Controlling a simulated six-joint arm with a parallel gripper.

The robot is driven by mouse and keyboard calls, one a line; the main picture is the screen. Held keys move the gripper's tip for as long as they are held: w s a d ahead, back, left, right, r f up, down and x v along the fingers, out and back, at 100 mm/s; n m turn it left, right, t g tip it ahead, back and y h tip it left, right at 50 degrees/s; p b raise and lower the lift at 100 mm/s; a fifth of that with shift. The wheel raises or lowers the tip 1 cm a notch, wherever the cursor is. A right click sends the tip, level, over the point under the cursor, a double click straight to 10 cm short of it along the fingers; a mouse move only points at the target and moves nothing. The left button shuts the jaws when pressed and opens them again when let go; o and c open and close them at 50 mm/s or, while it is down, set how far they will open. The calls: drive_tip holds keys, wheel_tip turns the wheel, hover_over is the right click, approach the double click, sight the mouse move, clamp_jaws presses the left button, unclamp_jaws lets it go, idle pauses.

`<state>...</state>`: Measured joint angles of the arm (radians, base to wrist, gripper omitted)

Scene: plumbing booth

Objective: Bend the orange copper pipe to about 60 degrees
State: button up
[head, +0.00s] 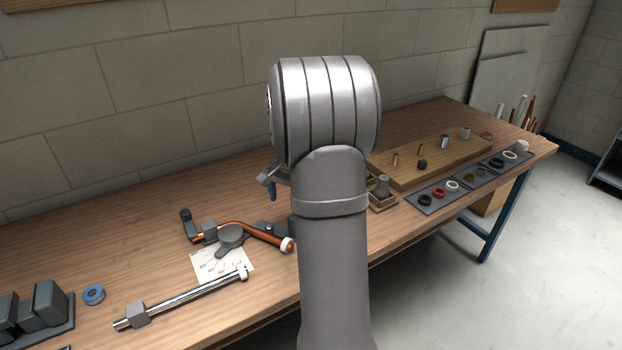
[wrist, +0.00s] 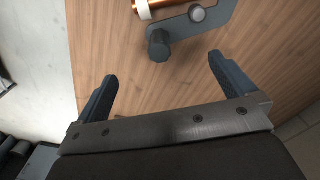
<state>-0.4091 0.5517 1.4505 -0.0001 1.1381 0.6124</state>
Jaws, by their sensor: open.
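The orange copper pipe (head: 262,235) lies in a bending tool with a dark round former (head: 231,236), left of my arm. It runs right from a grey block (head: 209,231), with a visible bend near the former, to a white collar (head: 288,245). In the wrist view, the pipe (wrist: 155,4) and the white collar (wrist: 143,9) show at the top edge. Beside them is a grey plate (wrist: 208,25) with a dark upright peg (wrist: 158,46). My gripper (wrist: 162,68) is open and empty, with the peg just beyond its fingers. In the head view my arm mostly hides it.
A printed sheet (head: 210,270) lies under the tool. A chrome bar (head: 190,297) lies in front. Blue tape (head: 93,294) and dark blocks (head: 42,305) are at left. A wooden board (head: 435,158) and a grey mat (head: 440,207) with rings are at right.

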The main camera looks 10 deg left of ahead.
drive_tip(key=shift+f, duration=3.9)
drive_tip(key=c, duration=1.4)
drive_tip(key=shift+s+d+m, duration=0.2)
drive_tip(key=shift+s+m, duration=0.25)
drive_tip(key=shift+s, duration=0.25)
drive_tip(key=shift+s+d+m, duration=0.2)
drive_tip(key=shift+s+m, duration=0.25)
drive_tip(key=shift+s, duration=0.3)
drive_tip(key=shift+s+d+m, duration=0.15)
drive_tip(key=shift+s+m, duration=0.35)
drive_tip(key=shift+s, duration=0.3)
drive_tip(key=o, duration=1.4)
